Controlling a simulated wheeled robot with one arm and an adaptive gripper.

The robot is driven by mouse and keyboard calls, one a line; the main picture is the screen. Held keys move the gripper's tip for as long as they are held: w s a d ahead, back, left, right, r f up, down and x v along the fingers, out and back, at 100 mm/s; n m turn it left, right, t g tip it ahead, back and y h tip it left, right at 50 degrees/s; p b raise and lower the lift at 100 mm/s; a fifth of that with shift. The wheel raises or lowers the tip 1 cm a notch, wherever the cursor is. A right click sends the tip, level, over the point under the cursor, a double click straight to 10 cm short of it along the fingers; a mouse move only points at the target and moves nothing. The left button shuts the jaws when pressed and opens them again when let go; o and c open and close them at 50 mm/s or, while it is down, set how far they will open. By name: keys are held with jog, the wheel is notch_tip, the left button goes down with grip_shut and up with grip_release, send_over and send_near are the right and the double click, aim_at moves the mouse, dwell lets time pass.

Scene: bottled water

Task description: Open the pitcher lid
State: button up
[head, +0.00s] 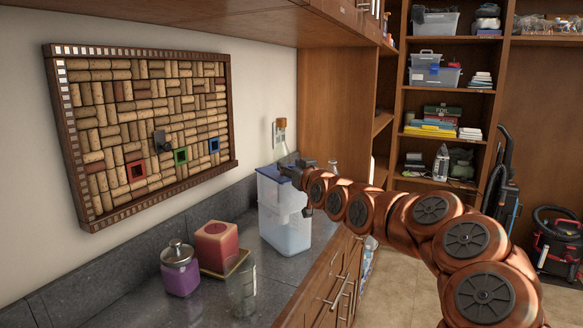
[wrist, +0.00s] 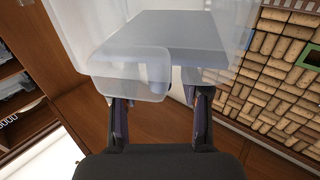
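The pitcher (head: 285,232) is a translucent, tall box with a blue top, standing upright on the counter in the head view. Its blue lid (head: 268,172) is partly hidden by my gripper, and I cannot tell whether it is raised. My gripper (head: 290,170) is at the pitcher's upper part, coming from the right. In the wrist view, the pitcher's translucent wall (wrist: 88,30) and a grey-blue inner part (wrist: 180,30) fill the top. The two fingers of my gripper (wrist: 161,100) are spread, close to a translucent rounded part; contact is unclear.
A purple jar (head: 180,277), a red candle (head: 216,245) and a clear glass (head: 241,285) stand on the counter left of the pitcher. A corked bottle (head: 281,145) is behind my gripper. A cork board (head: 150,125) hangs on the wall. Shelves stand behind.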

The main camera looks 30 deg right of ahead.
grip_shut()
dwell(0.4)
jog(key=shift+r, duration=0.1)
